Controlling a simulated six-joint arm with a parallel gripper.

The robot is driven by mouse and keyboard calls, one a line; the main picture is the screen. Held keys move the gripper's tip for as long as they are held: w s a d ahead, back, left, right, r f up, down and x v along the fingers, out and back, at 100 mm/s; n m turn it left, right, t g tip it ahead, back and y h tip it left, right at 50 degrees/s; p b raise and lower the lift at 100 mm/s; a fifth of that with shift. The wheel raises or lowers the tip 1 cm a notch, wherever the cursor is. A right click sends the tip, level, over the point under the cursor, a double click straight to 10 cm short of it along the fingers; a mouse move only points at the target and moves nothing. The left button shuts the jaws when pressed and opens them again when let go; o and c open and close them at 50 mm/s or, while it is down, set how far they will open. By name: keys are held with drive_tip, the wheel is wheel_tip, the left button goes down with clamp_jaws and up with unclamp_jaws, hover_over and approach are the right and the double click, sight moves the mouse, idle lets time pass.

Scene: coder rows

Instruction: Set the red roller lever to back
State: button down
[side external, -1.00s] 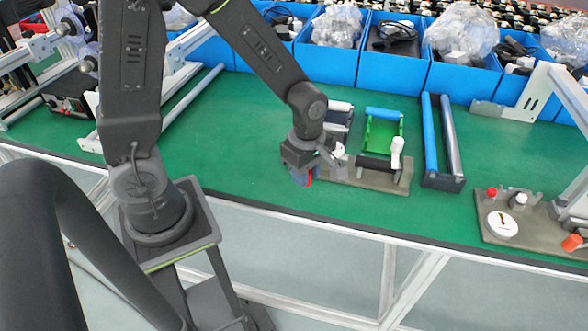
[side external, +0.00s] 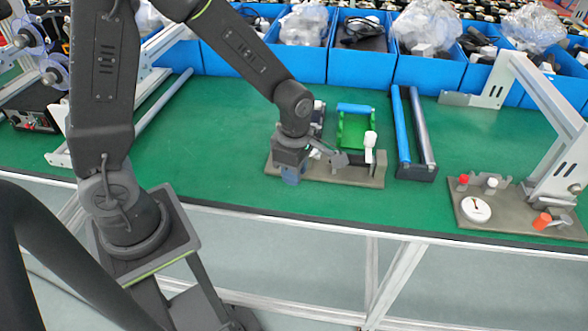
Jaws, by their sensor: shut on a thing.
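A grey-brown plate (side external: 338,176) lies on the green table and carries the roller stations. My gripper (side external: 292,178) points down at the plate's left part, where it is shut on the red roller lever. The lever itself is hidden behind the jaws, so its tilt cannot be told. Blue tips show at the bottom of the gripper. A green roller frame with a blue roller (side external: 355,108) stands right of my gripper. A white lever knob (side external: 370,140) stands upright at that station's front right. Another station behind my gripper is mostly hidden.
A fixture plate with a white dial (side external: 476,210) and a metal frame lies at the far right. Blue bins (side external: 357,66) line the back. The table left of my gripper is clear.

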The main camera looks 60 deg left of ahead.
drive_tip(key=shift+w, duration=0.1)
drive_tip(key=c, duration=0.9)
unclamp_jaws()
wheel_tip(320, 180, up, 14)
drive_tip(key=s+r+m+t, duration=0.2)
drive_tip(key=s+m, duration=0.4)
drive_tip(key=m, duration=0.6)
drive_tip(key=s+a+r+m+t, duration=0.1)
drive_tip(key=s+m, duration=0.5)
drive_tip(key=m, duration=0.6)
drive_tip(key=r+t, duration=0.1)
drive_tip(key=t, duration=0.1)
drive_tip(key=shift+s+r+t, duration=0.3)
drive_tip(key=shift+s+r, duration=0.05)
drive_tip(key=shift+s, duration=0.05)
